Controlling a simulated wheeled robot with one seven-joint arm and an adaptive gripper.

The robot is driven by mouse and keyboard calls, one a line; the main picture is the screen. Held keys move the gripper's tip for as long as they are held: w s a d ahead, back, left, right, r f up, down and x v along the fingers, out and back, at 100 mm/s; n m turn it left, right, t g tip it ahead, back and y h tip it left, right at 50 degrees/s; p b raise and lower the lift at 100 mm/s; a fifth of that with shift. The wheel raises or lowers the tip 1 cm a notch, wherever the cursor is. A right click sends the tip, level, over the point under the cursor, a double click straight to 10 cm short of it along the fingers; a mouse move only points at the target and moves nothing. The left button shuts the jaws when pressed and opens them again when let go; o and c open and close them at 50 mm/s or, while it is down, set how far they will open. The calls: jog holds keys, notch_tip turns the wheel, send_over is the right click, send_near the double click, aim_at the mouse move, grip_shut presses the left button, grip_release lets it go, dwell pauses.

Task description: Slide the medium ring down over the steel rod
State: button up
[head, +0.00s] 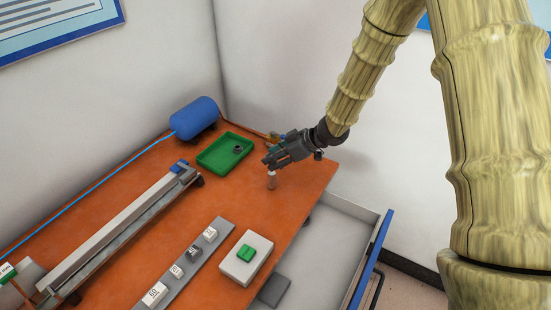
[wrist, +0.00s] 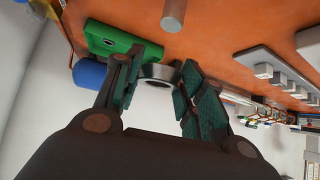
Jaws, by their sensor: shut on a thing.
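My gripper (head: 272,160) is low over the right part of the orange table. In the wrist view my gripper (wrist: 160,85) has its green-padded fingers shut on a grey metal ring (wrist: 158,71), taken to be the medium ring. The steel rod (head: 271,182) stands upright on the table, just under the fingertips in the head view. In the wrist view the rod (wrist: 174,14) shows at the top edge, its end apart from the ring. The held ring is hidden in the head view.
A blue cylinder (head: 194,117) stands farther back. A grey box with a green button (head: 246,254) and a strip of labelled blocks (head: 180,270) lie in front. An open drawer (head: 330,240) is at right.

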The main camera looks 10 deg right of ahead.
aim_at(269, 172)
jog(key=shift+f, duration=0.25)
jog(key=shift+f+b, duration=0.35)
jog(key=shift+b, duration=0.25)
jog(key=shift+f+b, duration=0.35)
jog(key=shift+f+b, duration=0.7)
jog(key=shift+b, duration=0.05)
jog(key=shift+f+b, duration=0.35)
jog(key=shift+b, duration=0.05)
jog(key=shift+f+b, duration=0.35)
jog(key=shift+f, duration=0.25)
jog(key=shift+f+b, duration=0.3)
jog(key=shift+f, duration=0.1)
